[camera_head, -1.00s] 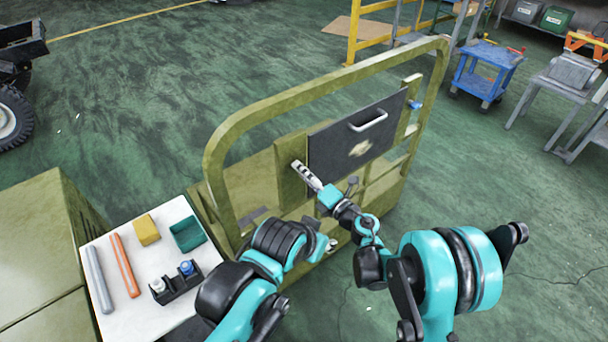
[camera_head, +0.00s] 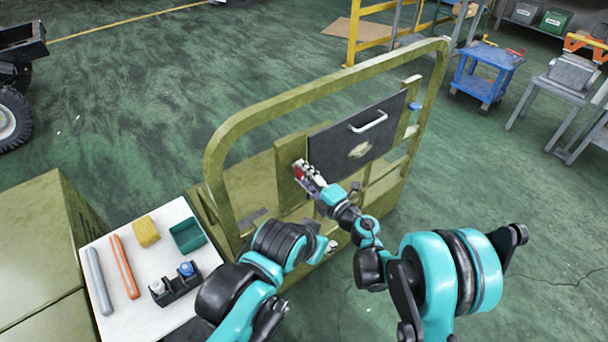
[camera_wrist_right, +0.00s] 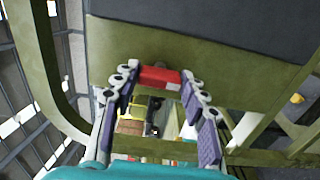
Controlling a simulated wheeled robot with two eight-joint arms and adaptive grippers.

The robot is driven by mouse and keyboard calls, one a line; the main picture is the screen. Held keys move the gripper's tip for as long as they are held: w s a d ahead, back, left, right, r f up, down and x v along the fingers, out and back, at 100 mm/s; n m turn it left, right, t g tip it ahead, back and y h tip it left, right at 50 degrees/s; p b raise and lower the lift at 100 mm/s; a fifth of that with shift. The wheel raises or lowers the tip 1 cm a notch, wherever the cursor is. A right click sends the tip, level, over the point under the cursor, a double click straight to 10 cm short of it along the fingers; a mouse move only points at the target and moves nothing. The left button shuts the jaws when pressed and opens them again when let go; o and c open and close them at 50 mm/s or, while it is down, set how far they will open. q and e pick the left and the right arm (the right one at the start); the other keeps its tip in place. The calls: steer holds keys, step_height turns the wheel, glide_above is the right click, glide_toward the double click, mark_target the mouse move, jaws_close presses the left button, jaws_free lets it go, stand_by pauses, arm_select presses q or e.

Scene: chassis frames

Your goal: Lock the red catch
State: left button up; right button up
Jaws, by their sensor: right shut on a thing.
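The red catch (camera_head: 300,172) is on the olive chassis frame, at the left edge of the dark panel (camera_head: 340,152) with a white handle. In the right wrist view the red catch (camera_wrist_right: 160,77) lies crosswise between my fingertips. My right gripper (camera_head: 306,172) is shut on it, and it also shows in the wrist view (camera_wrist_right: 160,82). The fingers partly cover the catch in the head view.
A blue catch (camera_head: 414,104) sits at the panel's right side. A white table (camera_head: 132,290) at left bears a grey and an orange rod, a yellow block, a teal bin and a black holder. The olive frame's curved rail (camera_head: 300,88) arches over the panel. Open green floor lies behind.

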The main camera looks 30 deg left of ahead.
steer(key=o, duration=1.2)
steer(key=shift+c, duration=0.2)
steer(key=shift+d, duration=0.1)
steer(key=v, duration=0.7)
steer(key=shift+s+d, duration=0.1)
